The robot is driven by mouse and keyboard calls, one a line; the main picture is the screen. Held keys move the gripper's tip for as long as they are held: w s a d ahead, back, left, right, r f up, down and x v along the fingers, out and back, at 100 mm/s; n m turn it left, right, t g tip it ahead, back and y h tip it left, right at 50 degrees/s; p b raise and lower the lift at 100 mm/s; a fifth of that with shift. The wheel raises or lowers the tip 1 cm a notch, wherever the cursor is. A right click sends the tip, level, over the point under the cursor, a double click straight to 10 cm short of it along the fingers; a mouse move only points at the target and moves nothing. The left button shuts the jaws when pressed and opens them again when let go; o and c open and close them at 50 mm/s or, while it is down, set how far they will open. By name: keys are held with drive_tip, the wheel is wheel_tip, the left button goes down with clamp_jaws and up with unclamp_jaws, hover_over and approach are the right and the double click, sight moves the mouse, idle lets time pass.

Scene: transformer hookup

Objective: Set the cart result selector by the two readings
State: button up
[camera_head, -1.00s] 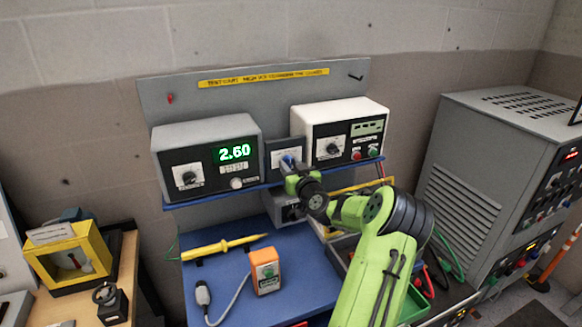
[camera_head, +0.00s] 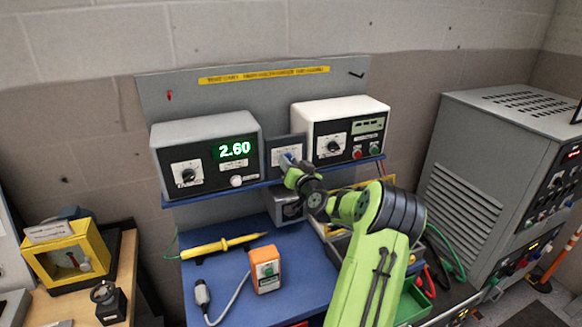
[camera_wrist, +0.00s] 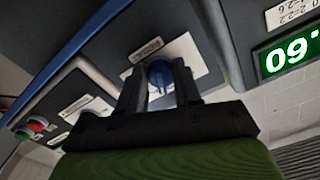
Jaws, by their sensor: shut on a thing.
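The meter with the green display (camera_head: 234,149) reads 2.60 and stands at the left of the cart's blue shelf; part of its display shows rotated in the wrist view (camera_wrist: 288,54). The white instrument (camera_head: 340,126) stands at the right; its small display is too small to read. Between them is the grey selector panel (camera_head: 282,147) with a white label plate (camera_wrist: 193,62). The blue selector knob (camera_wrist: 160,74) is on that plate. My gripper (camera_wrist: 160,90) is shut on the knob, one finger on each side. The knob's pointer setting is hidden.
A yellow probe (camera_head: 222,246) and an orange handheld box (camera_head: 265,268) lie on the blue lower surface. A grey cabinet (camera_head: 497,170) stands right. A yellow frame (camera_head: 66,252) stands on the wooden table at left. The blue shelf edge (camera_head: 215,196) runs below the instruments.

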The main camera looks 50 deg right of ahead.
drive_tip(key=shift+a+m, duration=0.1)
drive_tip(key=shift+m, duration=2.1)
drive_tip(key=o, duration=1)
drive_tip(key=b+v, duration=0.5)
drive_tip(key=v, duration=1)
drive_tip(key=shift+s+a, duration=0.15)
drive_tip(key=shift+s, duration=0.15)
